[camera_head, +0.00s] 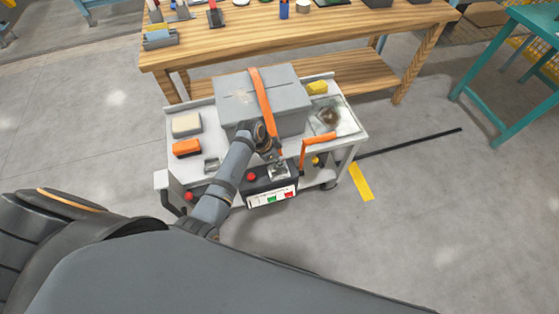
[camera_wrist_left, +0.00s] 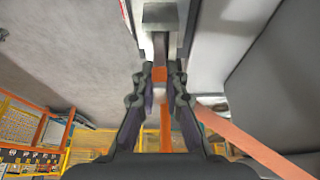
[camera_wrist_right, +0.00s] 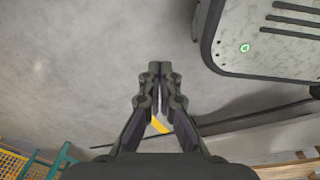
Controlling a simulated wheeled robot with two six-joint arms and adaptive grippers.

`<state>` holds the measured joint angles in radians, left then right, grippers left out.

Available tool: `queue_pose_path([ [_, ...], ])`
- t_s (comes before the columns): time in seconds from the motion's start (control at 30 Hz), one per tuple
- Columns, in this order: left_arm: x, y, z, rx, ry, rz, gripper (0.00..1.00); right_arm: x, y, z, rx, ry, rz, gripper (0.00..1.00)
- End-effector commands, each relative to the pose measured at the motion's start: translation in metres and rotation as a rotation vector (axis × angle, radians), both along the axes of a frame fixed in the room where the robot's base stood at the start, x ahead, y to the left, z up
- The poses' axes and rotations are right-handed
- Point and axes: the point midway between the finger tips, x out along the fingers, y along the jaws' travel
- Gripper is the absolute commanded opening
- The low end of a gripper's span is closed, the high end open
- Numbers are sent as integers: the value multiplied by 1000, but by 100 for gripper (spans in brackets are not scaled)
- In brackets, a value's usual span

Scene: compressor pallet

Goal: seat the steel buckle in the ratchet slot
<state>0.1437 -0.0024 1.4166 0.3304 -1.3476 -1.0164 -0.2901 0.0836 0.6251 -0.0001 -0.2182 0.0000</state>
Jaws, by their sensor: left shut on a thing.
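The steel buckle (camera_wrist_left: 160,46) shows as a narrow grey tongue just beyond my left fingertips in the left wrist view. My left gripper (camera_wrist_left: 160,75) is shut on its orange strap end. The pale metal ratchet (camera_wrist_left: 161,16) is straight ahead, in line with the buckle; how far the buckle is in the slot I cannot tell. In the head view the ratchet (camera_head: 278,171) sits at the cart's front, with my left gripper (camera_head: 268,150) just above it; the buckle is not clear there. My right gripper (camera_wrist_right: 160,70) is shut and empty above the floor.
A grey box (camera_head: 262,98) with an orange strap (camera_head: 262,95) over it stands on the white cart (camera_head: 178,163). A wooden bench (camera_head: 300,35) stands behind.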

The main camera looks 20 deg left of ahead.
Motion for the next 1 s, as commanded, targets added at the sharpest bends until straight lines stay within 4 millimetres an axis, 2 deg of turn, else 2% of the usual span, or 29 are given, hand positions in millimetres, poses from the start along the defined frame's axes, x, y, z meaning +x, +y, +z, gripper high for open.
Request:
queue_pose_path([
  [0.3, 0, 1, -7, 4, 1, 0, 0, -13, 4, -3, 6, 19, -2, 0],
  [0.53, -2, 2, -14, 5, 8, -1, 0, -14, 4, -5, 6, 22, -2, 0],
  [0.57, -3, 2, -15, 5, 10, 0, 12, -14, 4, -5, 6, 21, -2, 0],
  [0.73, -2, 1, -14, 4, 7, 0, 33, -14, 4, -5, 6, 21, -2, 0],
  [1.0, -1, 1, -11, 2, 3, 1, 33, -10, 4, -4, 5, 15, -2, 0],
])
